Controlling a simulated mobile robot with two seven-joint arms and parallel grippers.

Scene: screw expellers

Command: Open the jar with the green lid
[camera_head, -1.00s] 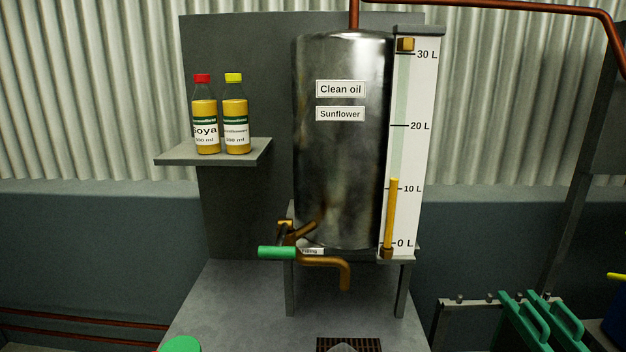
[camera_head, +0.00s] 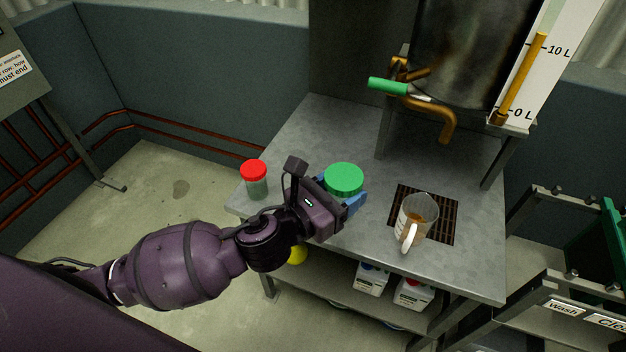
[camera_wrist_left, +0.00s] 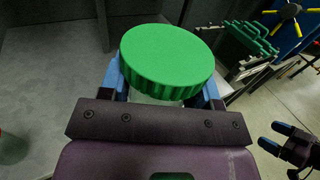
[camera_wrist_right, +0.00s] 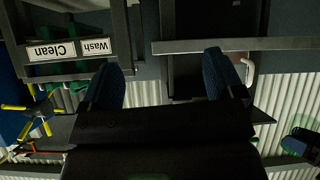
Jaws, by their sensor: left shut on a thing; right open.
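The jar with the green lid (camera_head: 344,179) stands on the grey metal bench, left of the drain grate. In the left wrist view, the ribbed green lid (camera_wrist_left: 167,55) is on the jar and a bit of clear jar (camera_wrist_left: 155,99) shows below it. My left gripper (camera_head: 345,200) is shut on the jar, with its blue fingers on either side just below the lid. In the right wrist view my right gripper (camera_wrist_right: 165,78) is open and empty, its two blue fingers wide apart. It is out of the head view.
A red-lidded jar (camera_head: 255,179) stands at the bench's left edge. A jug (camera_head: 416,221) with some brown liquid sits on the grate (camera_head: 449,228). The tank's brass tap (camera_head: 432,108) with green handle overhangs the bench (camera_head: 300,130). White containers (camera_head: 371,278) are on the lower shelf.

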